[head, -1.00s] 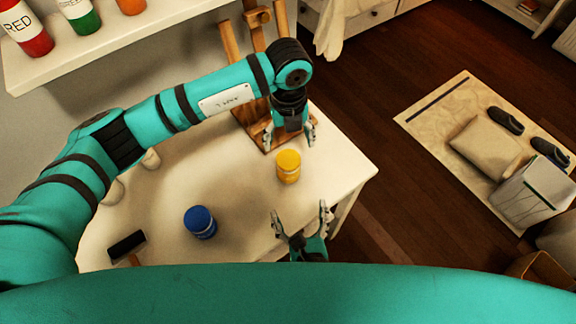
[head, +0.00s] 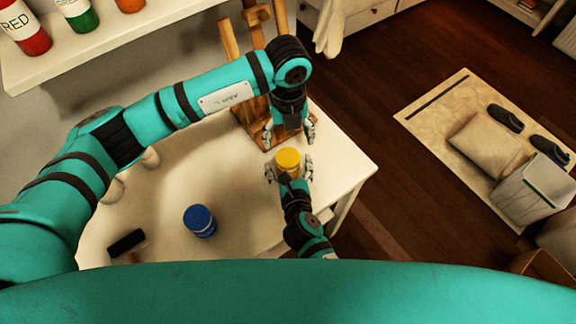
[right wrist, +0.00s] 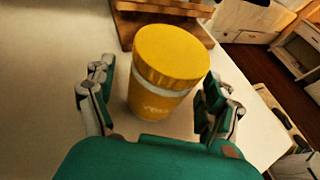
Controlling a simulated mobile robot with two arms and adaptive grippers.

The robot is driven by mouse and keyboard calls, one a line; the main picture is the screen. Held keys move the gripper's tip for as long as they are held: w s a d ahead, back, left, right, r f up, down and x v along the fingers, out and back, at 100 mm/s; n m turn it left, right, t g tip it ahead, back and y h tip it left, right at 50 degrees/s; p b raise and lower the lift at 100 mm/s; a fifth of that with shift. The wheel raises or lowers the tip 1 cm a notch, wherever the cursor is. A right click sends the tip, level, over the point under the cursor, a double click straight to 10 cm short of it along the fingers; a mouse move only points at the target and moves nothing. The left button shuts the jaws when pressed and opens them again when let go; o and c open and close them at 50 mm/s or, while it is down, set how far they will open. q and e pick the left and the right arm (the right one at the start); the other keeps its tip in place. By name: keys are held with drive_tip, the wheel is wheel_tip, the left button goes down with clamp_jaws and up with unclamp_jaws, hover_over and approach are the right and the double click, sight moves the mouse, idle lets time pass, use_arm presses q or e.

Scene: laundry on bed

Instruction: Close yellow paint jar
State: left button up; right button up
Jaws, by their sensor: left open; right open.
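The yellow paint jar (head: 287,160) stands upright on the white table with its yellow lid on top. In the right wrist view the jar (right wrist: 160,85) shows a pale band just below the lid. I cannot tell whether the lid is tight. My right gripper (head: 288,175) is open, with one finger on each side of the jar; in the right wrist view its fingers (right wrist: 158,100) look apart from the jar. My left gripper (head: 289,136) is open and points down just behind the jar, above the easel's base. It holds nothing.
A blue paint jar (head: 200,221) stands to the left on the white table (head: 165,235). A black-ended tool (head: 126,243) lies at the front left. The wooden easel (head: 240,110) is behind the left gripper. A shelf with bottles (head: 120,30) is at the upper left.

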sight(288, 157)
drive_tip(key=shift+w+a+f, duration=0.1)
drive_tip(key=shift+w+f, duration=0.1)
drive_tip(key=shift+w, duration=0.3)
clamp_jaws()
use_arm(q)
drive_tip(key=n, duration=0.4)
drive_tip(key=shift+n, duration=0.3)
drive_tip(key=shift+f, duration=0.1)
drive_tip(key=shift+f, duration=3.9)
drive_tip(key=shift+c, duration=0.4)
